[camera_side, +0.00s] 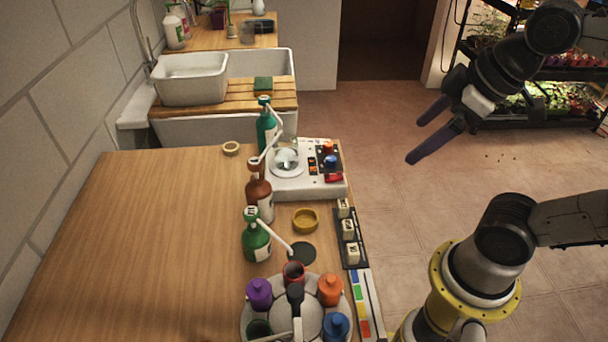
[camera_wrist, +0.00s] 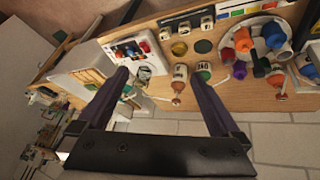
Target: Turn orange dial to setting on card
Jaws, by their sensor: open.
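The orange dial (camera_side: 328,147) sits on top of a white machine (camera_side: 290,185) at the back right of the bench, beside a blue dial (camera_side: 331,160) and a red switch (camera_side: 333,178). The machine also shows in the wrist view (camera_wrist: 127,44), where its dials are too small to read. My gripper (camera_side: 420,138) is open and empty, raised to the right of the machine and apart from it. I cannot surely pick out the card; a strip with coloured blocks (camera_side: 361,305) lies at the bench's right edge. The dial's setting is unreadable.
A round carousel (camera_side: 250,322) with coloured bottles is at the front. White blocks (camera_side: 348,229) stand in a black holder. The bench's left part (camera_side: 130,240) is clear.

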